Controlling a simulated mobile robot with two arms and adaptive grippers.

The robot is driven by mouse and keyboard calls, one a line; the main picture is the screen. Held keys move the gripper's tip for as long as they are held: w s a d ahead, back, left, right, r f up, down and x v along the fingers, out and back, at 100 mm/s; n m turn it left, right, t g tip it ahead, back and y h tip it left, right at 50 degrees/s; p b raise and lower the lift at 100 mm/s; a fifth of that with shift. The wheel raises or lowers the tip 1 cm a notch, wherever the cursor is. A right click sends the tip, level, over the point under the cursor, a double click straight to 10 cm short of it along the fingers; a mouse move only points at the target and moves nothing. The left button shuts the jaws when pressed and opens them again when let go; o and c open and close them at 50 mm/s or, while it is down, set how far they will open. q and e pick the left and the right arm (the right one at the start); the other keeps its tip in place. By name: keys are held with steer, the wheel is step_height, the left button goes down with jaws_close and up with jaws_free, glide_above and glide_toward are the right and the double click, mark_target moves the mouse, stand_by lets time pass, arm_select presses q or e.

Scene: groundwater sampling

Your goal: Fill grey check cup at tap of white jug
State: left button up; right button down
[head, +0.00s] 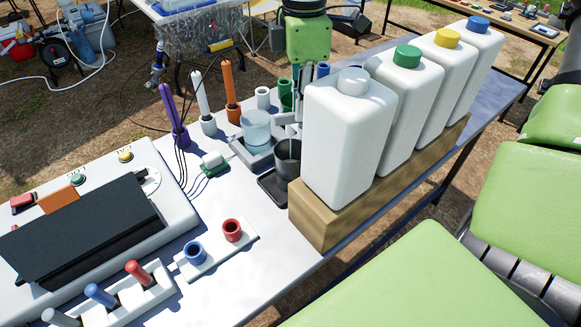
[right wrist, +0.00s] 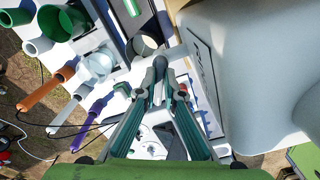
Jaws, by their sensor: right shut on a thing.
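The white jug (head: 345,135) with a white cap stands at the near end of a row of jugs, and its side fills the right of the right wrist view (right wrist: 240,70). The grey check cup (head: 288,150) stands upright beside it, below the tap side; its open mouth shows in the right wrist view (right wrist: 145,43). My right gripper (right wrist: 165,80) is shut on a small dark grey part at the jug's tap (right wrist: 177,53), close above the cup. The tap is hidden in the head view. I cannot tell the cup's fill level. My left gripper is out of view.
The jugs stand on a wooden block (head: 315,219). A clear beaker (head: 256,128) sits left of the cup, a black tray (head: 272,188) in front. Probes in holders (head: 208,122), a meter case (head: 170,195) and a vial rack (head: 215,250) occupy the left. The table's front edge is clear.

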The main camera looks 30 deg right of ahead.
stand_by(0.6)
steer(key=shift+f+n+b, duration=0.1)
steer(key=shift+n+b, duration=0.3)
steer(key=shift+n, duration=0.5)
steer(key=n, duration=0.3)
steer(key=shift+s, duration=0.2)
steer(key=c, duration=2.1)
jaws_free()
step_height(320, 180, up, 12)
steer(key=shift+r, duration=0.1)
